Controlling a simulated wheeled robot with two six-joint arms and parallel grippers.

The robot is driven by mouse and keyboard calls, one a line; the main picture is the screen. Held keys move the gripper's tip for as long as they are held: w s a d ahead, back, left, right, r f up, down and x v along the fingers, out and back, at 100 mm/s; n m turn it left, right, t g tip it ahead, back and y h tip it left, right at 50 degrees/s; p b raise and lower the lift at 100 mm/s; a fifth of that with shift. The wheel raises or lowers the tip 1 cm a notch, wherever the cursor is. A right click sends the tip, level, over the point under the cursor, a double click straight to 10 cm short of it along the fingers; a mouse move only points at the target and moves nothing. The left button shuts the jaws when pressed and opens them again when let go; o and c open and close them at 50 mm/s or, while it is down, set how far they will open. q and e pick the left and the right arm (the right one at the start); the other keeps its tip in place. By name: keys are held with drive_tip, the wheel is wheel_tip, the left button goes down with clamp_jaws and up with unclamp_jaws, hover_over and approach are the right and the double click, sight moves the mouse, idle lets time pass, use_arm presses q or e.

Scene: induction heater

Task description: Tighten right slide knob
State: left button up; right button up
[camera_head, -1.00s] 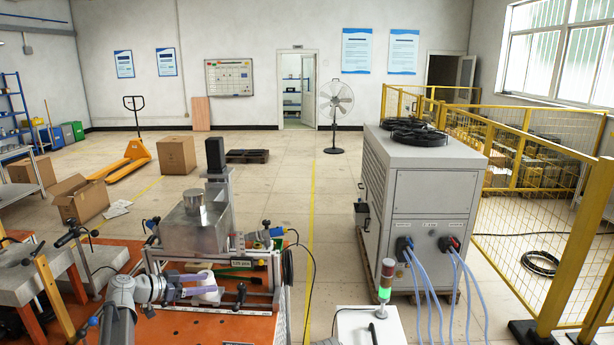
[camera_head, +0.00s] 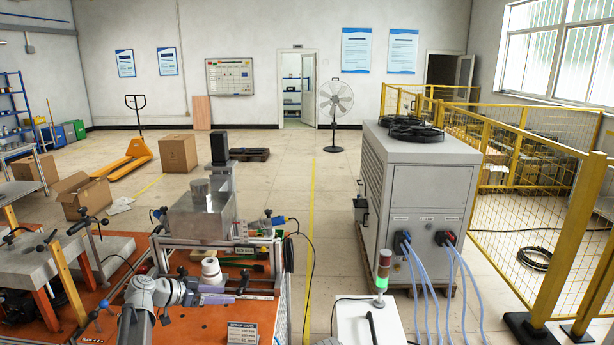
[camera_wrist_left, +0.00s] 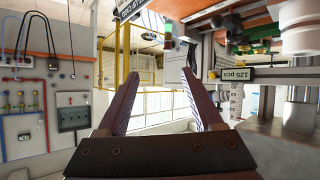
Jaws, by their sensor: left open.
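The slide fixture stands on an orange table (camera_head: 190,327), with a metal block (camera_head: 200,218) on its upper deck. A dark upright handle (camera_head: 244,281), possibly the right slide knob, shows at the right of the front rail. My left gripper (camera_head: 222,299) reaches in from the left, low in front of the fixture, pointing right toward this handle. In the left wrist view its two fingers (camera_wrist_left: 160,96) are spread with nothing between them. The fixture's 125 pcs label (camera_wrist_left: 247,73) is to their right there. Contact with the handle cannot be made out. My right gripper is not in view.
A white cylinder (camera_head: 211,270) stands close above my gripper. A white box with a signal light (camera_head: 384,268) is right of the table. A large grey chiller (camera_head: 420,210) stands beyond it. Open floor lies between table and chiller.

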use_arm(q)
drive_tip(key=s+d+f+g+y+b, duration=0.25)
drive_tip(key=s+d+f, duration=0.4)
drive_tip(key=d, duration=0.35)
drive_tip(key=s+d+f+n+g+y+b, duration=0.1)
drive_tip(key=s+d+f+y, duration=0.2)
drive_tip(key=s, duration=0.4)
drive_tip(key=s+d+f+n+g+y+b, duration=0.2)
drive_tip(key=s+f, duration=0.3)
drive_tip(key=s, duration=0.2)
drive_tip(key=s+d+f+n+g+y+b, duration=0.2)
drive_tip(key=s+d+f+y, duration=0.1)
drive_tip(key=s, duration=0.5)
drive_tip(key=shift+d+f+y, duration=0.35)
drive_tip(key=shift+f, duration=0.55)
